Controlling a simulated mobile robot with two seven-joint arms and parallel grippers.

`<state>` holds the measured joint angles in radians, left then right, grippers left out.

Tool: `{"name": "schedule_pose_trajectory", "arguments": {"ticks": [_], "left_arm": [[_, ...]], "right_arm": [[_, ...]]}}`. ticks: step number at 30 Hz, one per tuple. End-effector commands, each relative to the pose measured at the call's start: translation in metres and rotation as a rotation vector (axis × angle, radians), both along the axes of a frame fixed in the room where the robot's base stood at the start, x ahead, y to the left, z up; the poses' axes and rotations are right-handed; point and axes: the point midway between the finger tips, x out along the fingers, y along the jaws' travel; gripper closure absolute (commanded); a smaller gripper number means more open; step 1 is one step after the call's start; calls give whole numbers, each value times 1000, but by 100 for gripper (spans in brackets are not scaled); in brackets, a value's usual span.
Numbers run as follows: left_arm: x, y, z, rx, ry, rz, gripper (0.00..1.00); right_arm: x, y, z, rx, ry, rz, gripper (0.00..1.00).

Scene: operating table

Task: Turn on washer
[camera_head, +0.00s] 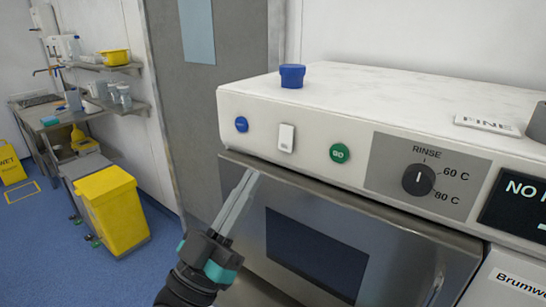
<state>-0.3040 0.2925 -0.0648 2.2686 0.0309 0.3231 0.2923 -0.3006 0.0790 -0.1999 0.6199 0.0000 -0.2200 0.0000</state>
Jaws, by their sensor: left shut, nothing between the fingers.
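The washer (312,117) fills the right half of the view, with a white front panel above a steel door (390,250). On the panel are a blue round button (241,124), a white rocker switch (286,137), a green GO button (340,153) and a black RINSE dial (419,180) whose mark points up, between no labelled temperature. A dark display (515,205) at the right edge shows part of "NO". My left gripper (252,174) is shut and empty, its fingertips just below the panel, below the blue button and white switch. My right gripper is not in view.
A yellow bin (115,208) stands at the left, near a steel counter (40,118) and shelves. Blue floor (60,265) is clear at the lower left.

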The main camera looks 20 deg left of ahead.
Motion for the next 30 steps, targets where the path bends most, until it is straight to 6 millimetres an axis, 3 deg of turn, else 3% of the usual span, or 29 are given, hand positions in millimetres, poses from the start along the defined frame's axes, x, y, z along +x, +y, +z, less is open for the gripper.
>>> {"name": "schedule_pose_trajectory", "arguments": {"ticks": [6, 15, 30], "left_arm": [[26, -9, 22, -1, -2, -1, 100], [55, -20, 14, -1, -1, -1, 100], [59, -22, 13, -1, -2, -1, 100]], "right_arm": [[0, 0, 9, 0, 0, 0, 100], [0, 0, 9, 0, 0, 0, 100], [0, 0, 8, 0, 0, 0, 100]]}}
